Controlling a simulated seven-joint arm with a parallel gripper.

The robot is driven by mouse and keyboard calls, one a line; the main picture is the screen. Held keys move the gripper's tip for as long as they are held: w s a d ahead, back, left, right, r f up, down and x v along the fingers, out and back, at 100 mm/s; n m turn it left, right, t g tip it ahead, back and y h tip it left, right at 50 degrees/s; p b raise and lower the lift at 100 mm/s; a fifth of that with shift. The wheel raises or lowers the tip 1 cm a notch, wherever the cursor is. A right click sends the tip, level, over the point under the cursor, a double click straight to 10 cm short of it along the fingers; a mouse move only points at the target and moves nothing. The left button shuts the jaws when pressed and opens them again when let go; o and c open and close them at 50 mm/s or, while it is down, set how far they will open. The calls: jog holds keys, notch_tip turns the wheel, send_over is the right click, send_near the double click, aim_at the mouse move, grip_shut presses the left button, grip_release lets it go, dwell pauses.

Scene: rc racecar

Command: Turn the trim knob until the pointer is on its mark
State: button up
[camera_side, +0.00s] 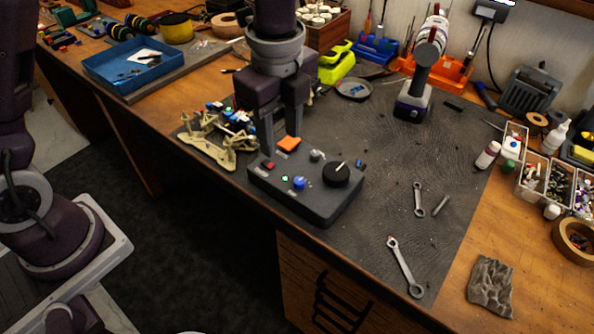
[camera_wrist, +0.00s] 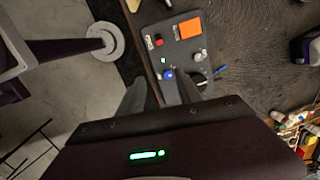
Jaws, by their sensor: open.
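The dark grey control box (camera_side: 307,199) lies on the mat near the bench's front edge. The large black knob (camera_side: 337,175), with a white pointer line on top, is at its right end. A smaller blue knob (camera_side: 299,183) is left of it. I cannot make out a mark beside either knob. My gripper (camera_side: 281,137) is open and empty, fingers down around the box's left and back end, apart from the black knob.
The box also carries an orange block (camera_side: 288,144), a red button (camera_side: 268,165) and a green light (camera_side: 285,178). A tan chassis (camera_side: 215,148) stands close on the left. Wrenches (camera_side: 403,268) lie to the right. The mat between box and drill (camera_side: 413,100) is mostly clear.

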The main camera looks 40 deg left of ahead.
aim_at(300, 180)
jog(key=d+f, duration=0.1)
jog(key=w+m, duration=0.1)
jog(key=d+f+m, duration=0.1)
jog(key=shift+w+d+f+g+h, duration=0.25)
jog(key=shift+d+f+g+h, duration=0.05)
jog(key=shift+g+h, duration=0.1)
notch_tip(300, 180, down, 7)
jog(key=shift+f, duration=0.1)
grip_shut()
